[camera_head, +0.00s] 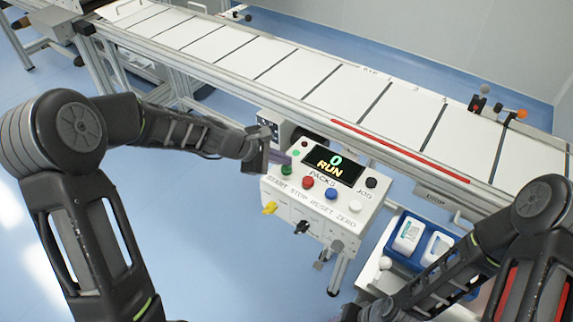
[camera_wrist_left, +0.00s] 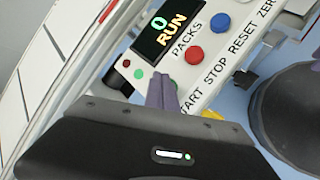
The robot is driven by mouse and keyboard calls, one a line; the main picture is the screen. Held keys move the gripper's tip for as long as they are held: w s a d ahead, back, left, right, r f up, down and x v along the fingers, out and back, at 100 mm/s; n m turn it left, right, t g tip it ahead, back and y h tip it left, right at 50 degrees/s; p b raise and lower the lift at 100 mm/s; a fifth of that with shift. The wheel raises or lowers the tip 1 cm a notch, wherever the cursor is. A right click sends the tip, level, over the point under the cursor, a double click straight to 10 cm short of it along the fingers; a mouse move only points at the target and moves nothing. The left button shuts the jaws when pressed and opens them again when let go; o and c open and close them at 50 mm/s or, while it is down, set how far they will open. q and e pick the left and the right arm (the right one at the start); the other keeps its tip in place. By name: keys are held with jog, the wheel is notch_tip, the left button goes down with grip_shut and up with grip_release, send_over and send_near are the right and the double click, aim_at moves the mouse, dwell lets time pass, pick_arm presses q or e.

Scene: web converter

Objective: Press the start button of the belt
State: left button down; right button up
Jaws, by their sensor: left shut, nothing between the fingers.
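The white control box (camera_head: 318,213) stands at the belt's near side, with a lit display (camera_head: 333,167) reading "0" and "RUN". The green start button (camera_head: 286,170) is at the left end of its button row, above the label START. My left gripper (camera_head: 284,158) is shut and empty, its purple fingertips right by the green button. In the left wrist view the shut fingers (camera_wrist_left: 162,92) cover most of that button, and I cannot tell whether they touch it. My right gripper is at the lower edge of the head view, too unclear to read.
The red button (camera_head: 307,182), blue button (camera_head: 330,193) and white button (camera_head: 354,206) sit close beside it. The black JOG knob (camera_head: 371,183) is at the right. The conveyor belt (camera_head: 290,75) runs behind. A blue crate (camera_head: 398,258) holding white packs is at right.

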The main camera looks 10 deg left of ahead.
aim_at(283, 169)
pick_arm(q)
jog(key=shift+r, duration=0.25)
notch_tip(283, 169, up, 5)
jog(key=p, duration=0.4)
dwell(1.1)
